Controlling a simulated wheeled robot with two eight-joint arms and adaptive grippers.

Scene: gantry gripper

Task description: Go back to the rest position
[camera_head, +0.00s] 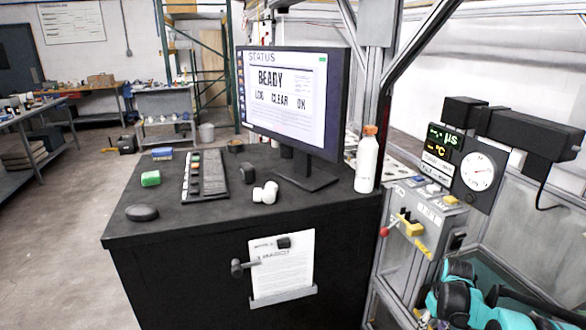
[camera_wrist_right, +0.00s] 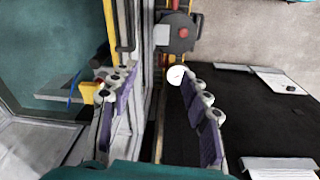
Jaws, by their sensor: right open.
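My right gripper (camera_wrist_right: 153,80) shows in the right wrist view with its two purple-padded fingers spread wide apart and nothing between them. The teal and black parts of my right arm are at the bottom right corner of the head view, in front of the metal frame beside the black desk (camera_head: 240,205). My left gripper is not in view.

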